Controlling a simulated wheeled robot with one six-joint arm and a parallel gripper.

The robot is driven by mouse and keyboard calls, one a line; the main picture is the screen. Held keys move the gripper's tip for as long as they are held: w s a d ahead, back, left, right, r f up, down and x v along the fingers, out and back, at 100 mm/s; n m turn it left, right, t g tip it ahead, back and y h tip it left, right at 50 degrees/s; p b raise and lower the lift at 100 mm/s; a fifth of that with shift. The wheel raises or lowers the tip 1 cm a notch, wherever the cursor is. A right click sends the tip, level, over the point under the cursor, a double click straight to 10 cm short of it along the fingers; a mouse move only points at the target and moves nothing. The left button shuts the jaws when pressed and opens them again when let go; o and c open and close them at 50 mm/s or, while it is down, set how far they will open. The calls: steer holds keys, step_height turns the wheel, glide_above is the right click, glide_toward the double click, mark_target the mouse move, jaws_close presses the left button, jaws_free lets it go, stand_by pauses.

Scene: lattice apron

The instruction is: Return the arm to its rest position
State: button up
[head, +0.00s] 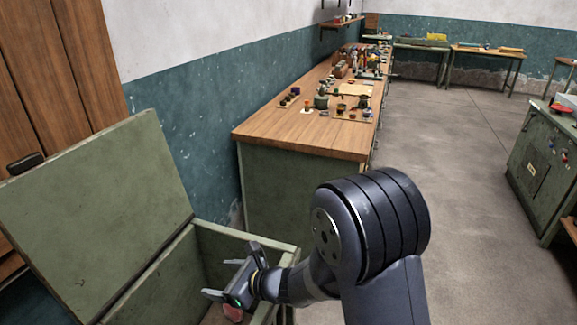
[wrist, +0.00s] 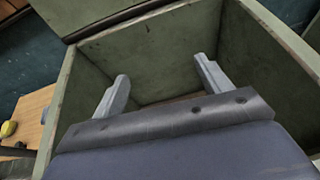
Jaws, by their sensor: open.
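My gripper (head: 232,272) is open, its two fingers spread apart. It is at the mouth of a green chest (head: 245,236) at the lower left of the head view. The chest's lid (head: 95,215) stands open, leaning back to the left. In the wrist view my gripper (wrist: 161,70) points into the chest (wrist: 60,98), with nothing between the fingers. A small reddish thing (head: 233,313) shows low in the chest, just below the gripper in the head view. Much of the chest's floor is hidden by my gripper and arm.
A wooden-topped workbench (head: 300,127) with several small items stands behind the chest. A brown wooden cabinet (head: 60,70) is at the left. A green cabinet (head: 540,165) stands at the right. The grey floor (head: 455,150) between is clear.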

steer(key=p+x, duration=0.1)
steer(key=x, duration=0.5)
steer(key=r, duration=0.1)
steer(key=r+p, duration=0.1)
steer(key=r, duration=0.1)
steer(key=r+p, duration=0.1)
steer(key=shift+a+r, duration=0.3)
steer(key=shift+a, duration=0.05)
steer(key=shift+w, duration=0.1)
